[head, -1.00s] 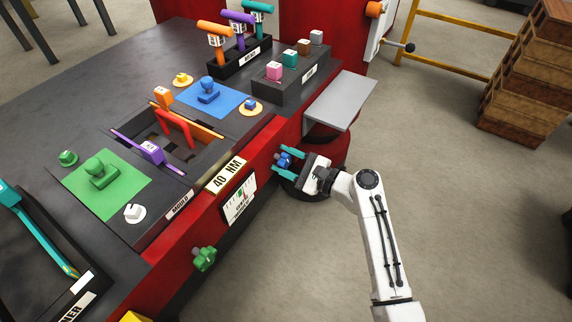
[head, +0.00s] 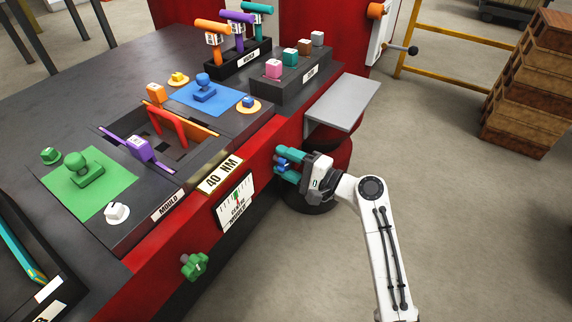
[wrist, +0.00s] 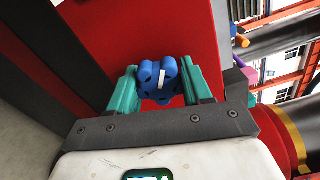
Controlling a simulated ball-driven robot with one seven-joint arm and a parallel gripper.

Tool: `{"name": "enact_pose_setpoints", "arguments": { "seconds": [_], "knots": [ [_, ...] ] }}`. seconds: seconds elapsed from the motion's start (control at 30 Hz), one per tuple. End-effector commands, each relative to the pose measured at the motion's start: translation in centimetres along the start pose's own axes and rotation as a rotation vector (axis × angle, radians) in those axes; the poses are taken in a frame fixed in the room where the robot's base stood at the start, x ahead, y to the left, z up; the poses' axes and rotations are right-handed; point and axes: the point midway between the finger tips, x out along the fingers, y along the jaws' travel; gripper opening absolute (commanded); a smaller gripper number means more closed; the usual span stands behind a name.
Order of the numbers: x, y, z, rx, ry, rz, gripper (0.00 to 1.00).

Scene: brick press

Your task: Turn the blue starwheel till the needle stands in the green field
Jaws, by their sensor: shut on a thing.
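The blue starwheel (wrist: 148,82) sits on the red front of the press, with a white mark on its face. In the head view it is mostly hidden by my gripper (head: 287,162). In the wrist view my gripper (wrist: 160,88) has its two teal fingers on either side of the wheel, shut on it. The white dial (head: 228,210) on the press front, left of my gripper, has a small green field near its upper middle. The thin needle shows close to the green, but it is too small to tell whether it stands inside.
A green starwheel (head: 194,266) sits lower left on the same front. A grey shelf (head: 343,106) juts out above and behind my gripper.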

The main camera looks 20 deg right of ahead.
Motion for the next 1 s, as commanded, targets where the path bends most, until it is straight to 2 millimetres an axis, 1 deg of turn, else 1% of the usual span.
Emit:
{"name": "enact_pose_setpoints", "arguments": {
  "seconds": [0.03, 0.47, 0.5, 0.7, 0.73, 1.0],
  "knots": [
    [-0.13, 0.26, -0.20, -0.005, 0.005, 0.003, 0.19],
    [-0.15, 0.19, -0.22, -0.011, 0.006, 0.004, 0.19],
    [-0.15, 0.19, -0.22, -0.011, 0.006, 0.003, 0.53],
    [-0.09, 0.11, -0.14, -0.011, 0.003, 0.002, 0.72],
    [-0.08, 0.09, -0.12, -0.011, 0.003, 0.002, 0.74],
    [-0.27, 0.05, -0.09, -0.011, 0.002, 0.001, 0.74]
  ]
}}
